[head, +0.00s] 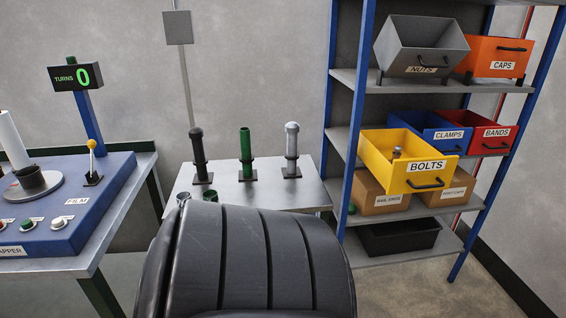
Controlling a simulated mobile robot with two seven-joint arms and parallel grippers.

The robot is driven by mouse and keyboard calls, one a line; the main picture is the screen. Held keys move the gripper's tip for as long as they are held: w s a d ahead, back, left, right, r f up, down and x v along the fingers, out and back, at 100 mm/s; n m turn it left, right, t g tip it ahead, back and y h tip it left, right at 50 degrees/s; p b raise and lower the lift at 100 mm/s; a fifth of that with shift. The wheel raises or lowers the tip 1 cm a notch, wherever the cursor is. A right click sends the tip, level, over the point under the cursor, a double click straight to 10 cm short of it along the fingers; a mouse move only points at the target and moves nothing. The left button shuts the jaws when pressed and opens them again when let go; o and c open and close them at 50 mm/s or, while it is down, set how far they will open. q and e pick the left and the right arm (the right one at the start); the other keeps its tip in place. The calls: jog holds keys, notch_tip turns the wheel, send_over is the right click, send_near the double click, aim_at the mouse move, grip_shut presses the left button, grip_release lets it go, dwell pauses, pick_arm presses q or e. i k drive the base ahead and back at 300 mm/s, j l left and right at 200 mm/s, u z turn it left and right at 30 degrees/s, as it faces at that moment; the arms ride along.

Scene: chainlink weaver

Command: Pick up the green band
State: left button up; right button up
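A green upright post (245,143) stands on a dark square foot in the middle of the small metal table (228,194). A small green thing (352,208) shows at the left end of a lower shelf, too small to make out. A red bin labelled BANDS (486,138) is on the middle shelf; its contents are hidden. Neither of my grippers is in view.
A black post (198,152) and a grey post (292,147) flank the green one. A large black ribbed form (250,262) blocks the front centre. A blue FILM machine (65,222) is at left. A blue-framed shelf with a yellow BOLTS bin (400,170) is at right.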

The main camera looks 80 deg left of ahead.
aim_at(209, 192)
jog(key=u, duration=0.95)
jog(key=i+u, duration=0.1)
jog(key=u, duration=1.4)
jog(key=i+u, duration=0.1)
jog(key=u, duration=0.85)
